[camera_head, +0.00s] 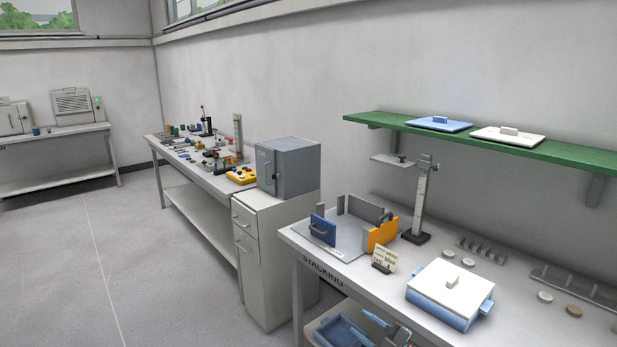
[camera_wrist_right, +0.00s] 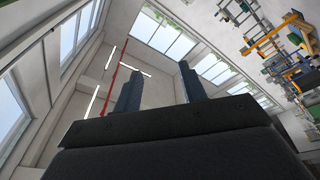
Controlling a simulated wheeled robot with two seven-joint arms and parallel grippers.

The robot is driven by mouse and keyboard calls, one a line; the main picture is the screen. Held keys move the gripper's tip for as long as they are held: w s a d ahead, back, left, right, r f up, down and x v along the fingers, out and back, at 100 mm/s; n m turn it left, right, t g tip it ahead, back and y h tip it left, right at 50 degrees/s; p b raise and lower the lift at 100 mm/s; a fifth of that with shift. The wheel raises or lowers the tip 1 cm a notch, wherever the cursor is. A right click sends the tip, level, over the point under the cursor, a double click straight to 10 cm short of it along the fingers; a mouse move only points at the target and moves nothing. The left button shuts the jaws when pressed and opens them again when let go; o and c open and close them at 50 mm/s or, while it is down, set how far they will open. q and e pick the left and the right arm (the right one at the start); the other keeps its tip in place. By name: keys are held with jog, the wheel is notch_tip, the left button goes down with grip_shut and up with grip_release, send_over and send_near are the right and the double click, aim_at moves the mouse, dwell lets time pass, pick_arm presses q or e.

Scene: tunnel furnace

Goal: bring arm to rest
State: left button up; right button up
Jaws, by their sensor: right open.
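My right gripper (camera_wrist_right: 160,88) shows in the right wrist view with its two dark fingers apart and nothing between them. It points up toward the ceiling and windows, away from any surface. In the head view I cannot clearly make out the right gripper; a small grey shape at the bottom edge below the near table is too cut off to identify. My left gripper is not in view.
The near table (camera_head: 455,317) bears a white-lidded blue box (camera_head: 450,290), a height stand (camera_head: 420,205) and a blue-and-orange fixture (camera_head: 345,238). A green shelf (camera_head: 385,125) hangs above. A grey cabinet (camera_head: 290,168) stands left of it. Open floor (camera_head: 150,260) lies at left.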

jog(key=s+d+f+m+h, duration=0.2)
jog(key=s+f+m+h, duration=0.25)
jog(key=f, duration=0.45)
jog(key=s+d+f+m+g+h, duration=0.1)
jog(key=s+d+f+m+h, duration=0.25)
jog(key=f+m+h, duration=0.4)
jog(key=s+d+f+m+h, duration=0.1)
jog(key=s+f+m+h, duration=0.3)
jog(key=f, duration=0.7)
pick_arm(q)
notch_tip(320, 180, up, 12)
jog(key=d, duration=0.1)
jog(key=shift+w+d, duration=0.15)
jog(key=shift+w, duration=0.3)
pick_arm(e)
jog(key=s+a+f+g, duration=0.1)
jog(key=s+f+g, duration=0.2)
jog(key=s, duration=0.6)
jog(key=s+a+f+g+y, duration=0.1)
jog(key=s+a+f+g, duration=0.1)
jog(key=s+f+g, duration=0.2)
jog(key=s+a+f+m+g+y, duration=0.1)
jog(key=s+f+g, duration=0.3)
jog(key=s, duration=1.1)
notch_tip(320, 180, down, 4)
jog(key=shift+s+a+r, duration=0.1)
jog(key=shift+s+a, duration=0.25)
jog(key=shift+a, duration=0.15)
